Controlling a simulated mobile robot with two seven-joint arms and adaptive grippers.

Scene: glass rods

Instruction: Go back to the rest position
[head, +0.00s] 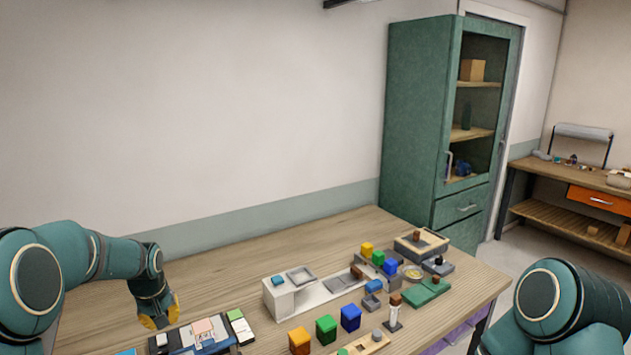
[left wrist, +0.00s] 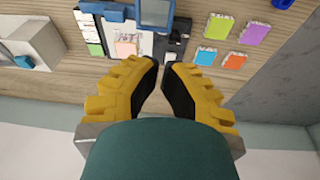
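My left gripper (head: 160,316), with yellow fingers, hangs at the left end of the wooden table in the head view. In the left wrist view its two yellow fingers with black pads (left wrist: 163,66) stand a little apart, with nothing between them. They point toward the tabletop and the dark board of cards. My right arm (head: 552,305) shows at the lower right of the head view, off the table's right end. Its gripper is out of the picture.
A green cabinet (head: 410,125) stands behind. Coloured cards (left wrist: 228,45) lie in the left wrist view.

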